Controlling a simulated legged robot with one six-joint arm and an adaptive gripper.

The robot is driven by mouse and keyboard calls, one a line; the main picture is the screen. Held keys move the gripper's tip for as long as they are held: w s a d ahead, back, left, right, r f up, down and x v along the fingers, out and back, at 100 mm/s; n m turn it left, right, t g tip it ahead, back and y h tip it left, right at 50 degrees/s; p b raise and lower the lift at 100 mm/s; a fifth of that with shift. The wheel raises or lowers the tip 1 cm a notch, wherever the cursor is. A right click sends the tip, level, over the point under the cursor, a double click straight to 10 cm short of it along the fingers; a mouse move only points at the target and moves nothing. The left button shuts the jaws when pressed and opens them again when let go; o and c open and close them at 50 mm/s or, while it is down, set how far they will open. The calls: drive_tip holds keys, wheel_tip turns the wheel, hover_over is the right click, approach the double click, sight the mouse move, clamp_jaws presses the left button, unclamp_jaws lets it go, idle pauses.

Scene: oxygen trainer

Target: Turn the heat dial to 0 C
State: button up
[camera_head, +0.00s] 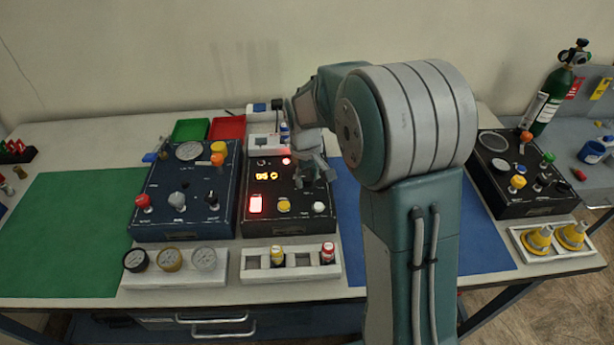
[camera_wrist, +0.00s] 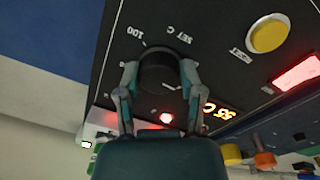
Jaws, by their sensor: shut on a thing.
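The heat dial (camera_wrist: 158,75) is a black round knob in the wrist view, beside the printed words "SET C" and a "100" mark. My gripper (camera_wrist: 159,68) is shut on the dial, one finger on each side. In the head view my gripper (camera_head: 315,170) reaches down to the right part of the black heater panel (camera_head: 300,226) and hides most of the dial. The orange display (camera_head: 266,176) is lit; in the wrist view the display (camera_wrist: 219,111) is turned and seems to read 35 C.
A yellow button (camera_wrist: 268,34) marked RESET and a lit red switch (camera_head: 256,204) are on the same panel. A blue panel (camera_head: 165,222) with knobs stands to its left. A white rack (camera_head: 300,270) with small bottles stands in front.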

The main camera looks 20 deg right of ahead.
sight(306, 178)
drive_tip(key=n, duration=0.6)
drive_tip(key=shift+w+r+n, duration=0.1)
drive_tip(key=shift+w+n, duration=0.05)
drive_tip(key=shift+n, duration=0.15)
idle(0.4)
drive_tip(key=o, duration=1.2)
drive_tip(key=shift+c, duration=0.2)
wheel_tip(306, 178, up, 12)
drive_tip(key=shift+s+a, duration=0.2)
drive_tip(key=shift+a, duration=0.05)
drive_tip(key=shift+s, duration=0.1)
